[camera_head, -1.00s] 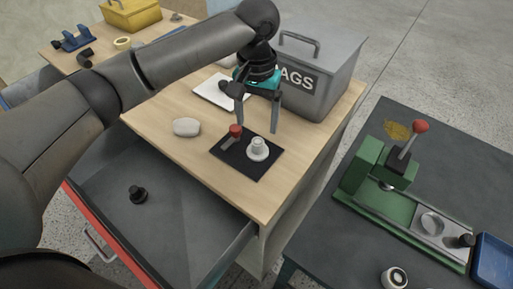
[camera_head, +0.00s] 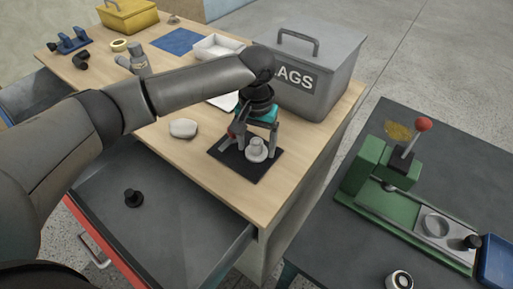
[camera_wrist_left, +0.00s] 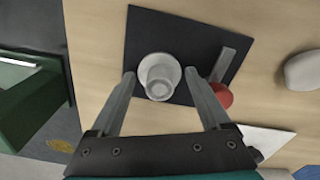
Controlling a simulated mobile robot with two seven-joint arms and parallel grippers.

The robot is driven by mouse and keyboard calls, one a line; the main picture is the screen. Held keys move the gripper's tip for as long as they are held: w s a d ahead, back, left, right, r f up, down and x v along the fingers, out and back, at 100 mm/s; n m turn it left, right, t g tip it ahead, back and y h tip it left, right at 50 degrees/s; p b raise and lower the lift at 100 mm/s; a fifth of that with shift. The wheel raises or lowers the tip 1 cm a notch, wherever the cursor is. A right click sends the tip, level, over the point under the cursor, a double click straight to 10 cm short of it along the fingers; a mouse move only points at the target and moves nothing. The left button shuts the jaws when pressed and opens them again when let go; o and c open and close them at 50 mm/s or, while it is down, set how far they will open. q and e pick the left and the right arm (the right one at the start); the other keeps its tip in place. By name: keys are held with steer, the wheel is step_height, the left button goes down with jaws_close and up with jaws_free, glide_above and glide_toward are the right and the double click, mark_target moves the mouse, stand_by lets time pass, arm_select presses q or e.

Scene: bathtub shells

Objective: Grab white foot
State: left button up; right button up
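The white foot (camera_head: 256,151), a round flanged piece with a narrower top, stands upright on a black mat (camera_head: 240,172). It also shows in the left wrist view (camera_wrist_left: 159,77). My left gripper (camera_head: 257,143) is open and points down at it. In the left wrist view, the fingertips (camera_wrist_left: 159,73) are on either side of the foot, with a gap visible at each side. A small lever with a red knob (camera_wrist_left: 221,96) lies on the mat beside the right finger in that view. My right gripper is not in view.
A grey lidded box (camera_head: 310,75) stands behind the gripper. A pale rounded stone-like object (camera_head: 183,128) lies left of the mat. An open drawer (camera_head: 165,225) holds a black knob (camera_head: 133,198). A dark table with a green press (camera_head: 375,175) is at right.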

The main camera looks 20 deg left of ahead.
arm_select(q)
steer(key=c, duration=1.1)
